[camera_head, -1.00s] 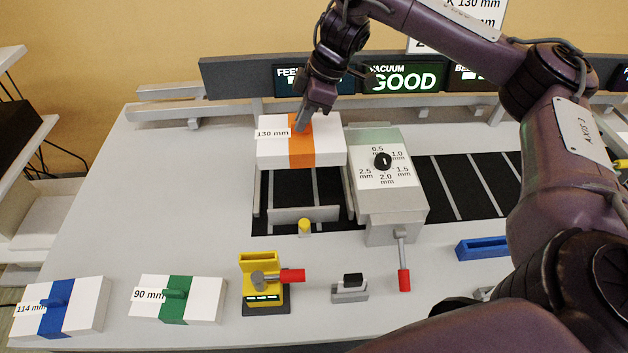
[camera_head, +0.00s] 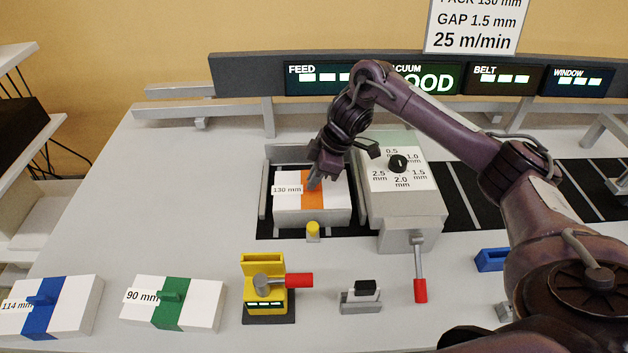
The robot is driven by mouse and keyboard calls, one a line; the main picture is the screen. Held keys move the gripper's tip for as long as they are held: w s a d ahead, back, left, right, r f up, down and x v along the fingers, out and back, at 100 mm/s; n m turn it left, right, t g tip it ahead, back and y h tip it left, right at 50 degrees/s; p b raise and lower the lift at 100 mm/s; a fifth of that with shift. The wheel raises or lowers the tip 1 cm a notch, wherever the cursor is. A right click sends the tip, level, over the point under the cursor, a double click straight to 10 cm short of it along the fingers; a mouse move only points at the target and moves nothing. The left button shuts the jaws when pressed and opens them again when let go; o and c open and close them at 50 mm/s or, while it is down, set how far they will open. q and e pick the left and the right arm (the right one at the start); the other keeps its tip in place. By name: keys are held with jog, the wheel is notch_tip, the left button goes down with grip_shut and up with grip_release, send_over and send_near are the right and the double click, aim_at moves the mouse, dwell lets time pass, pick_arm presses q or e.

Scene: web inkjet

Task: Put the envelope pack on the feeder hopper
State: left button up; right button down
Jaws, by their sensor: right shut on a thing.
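The envelope pack (camera_head: 286,203), white with an orange band and a 130 mm label, sits low between the grey guides of the feeder hopper (camera_head: 264,195). My right gripper (camera_head: 314,184) is shut on the pack's top at the orange band, and its fingertips are partly hidden by its own wrist. Whether the pack rests fully on the hopper floor is hard to tell. A sign (camera_head: 477,25) at the back reads pack 130 mm, gap 1.5 mm. My left gripper is not in view.
A blue 114 mm pack (camera_head: 75,308) and a green 90 mm pack (camera_head: 200,303) lie at the front left. A yellow device (camera_head: 264,268) with a red handle stands in front of the hopper. A grey unit with a gap dial (camera_head: 398,164) stands right of it.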

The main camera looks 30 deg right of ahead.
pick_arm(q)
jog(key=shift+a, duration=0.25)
pick_arm(e)
jog(key=shift+f, duration=0.1)
jog(key=c, duration=2)
grip_release()
jog(key=shift+f, duration=0.15)
jog(key=o, duration=0.5)
jog(key=shift+c, duration=0.2)
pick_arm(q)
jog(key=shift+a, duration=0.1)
